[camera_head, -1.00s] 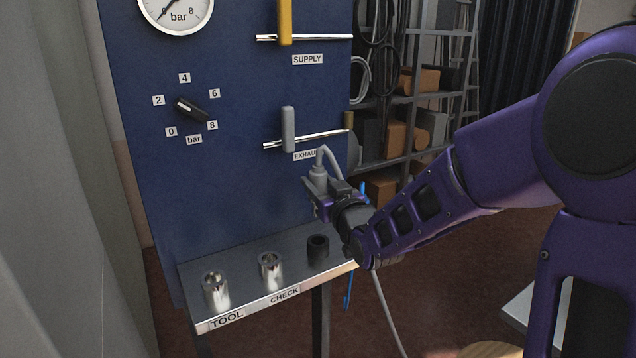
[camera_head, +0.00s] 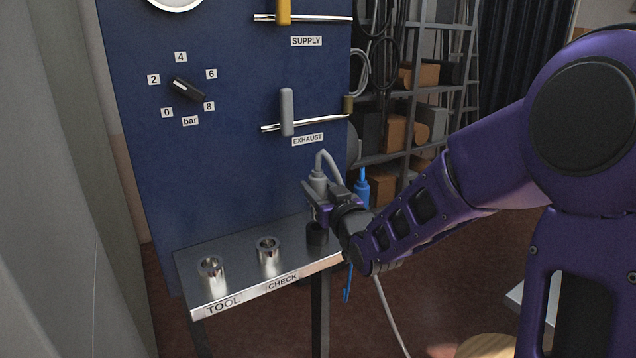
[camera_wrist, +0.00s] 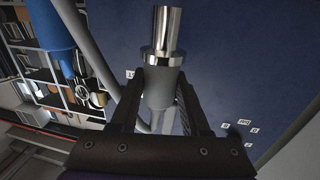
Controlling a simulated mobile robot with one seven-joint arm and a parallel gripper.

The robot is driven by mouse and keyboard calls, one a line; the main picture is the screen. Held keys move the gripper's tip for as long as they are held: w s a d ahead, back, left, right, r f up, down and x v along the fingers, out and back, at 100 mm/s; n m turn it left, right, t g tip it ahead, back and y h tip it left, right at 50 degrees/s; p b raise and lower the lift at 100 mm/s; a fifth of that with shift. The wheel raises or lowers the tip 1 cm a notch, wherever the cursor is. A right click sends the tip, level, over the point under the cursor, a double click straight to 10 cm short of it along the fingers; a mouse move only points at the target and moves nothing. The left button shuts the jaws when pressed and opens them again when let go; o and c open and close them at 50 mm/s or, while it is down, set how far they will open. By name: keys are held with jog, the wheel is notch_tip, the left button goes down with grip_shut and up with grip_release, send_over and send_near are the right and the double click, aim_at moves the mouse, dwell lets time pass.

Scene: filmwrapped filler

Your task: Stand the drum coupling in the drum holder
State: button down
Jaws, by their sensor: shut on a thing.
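My gripper (camera_head: 322,192) is shut on a grey coupling (camera_head: 318,182) with a grey hose looping from its top. In the wrist view the coupling's grey body (camera_wrist: 158,88) is between the fingers, and its bright metal end (camera_wrist: 163,35) points away from my gripper. In the head view the coupling is above the right part of a metal shelf. A dark round holder (camera_head: 317,236) stands on the shelf just below my gripper and is partly hidden by it. I cannot read a label for this holder, so I cannot tell whether it is the drum holder.
Two shiny metal holders (camera_head: 211,272) and (camera_head: 268,252) stand on the shelf (camera_head: 240,262), above the words TOOL and CHECK. A blue coupling (camera_head: 362,188) is behind my gripper. The blue panel (camera_head: 230,190) with the exhaust lever (camera_head: 287,112) rises behind the shelf.

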jog(key=shift+f, duration=2.4)
jog(key=shift+f, duration=0.35)
jog(key=shift+c, duration=1.5)
grip_release()
jog(key=shift+s, duration=0.1)
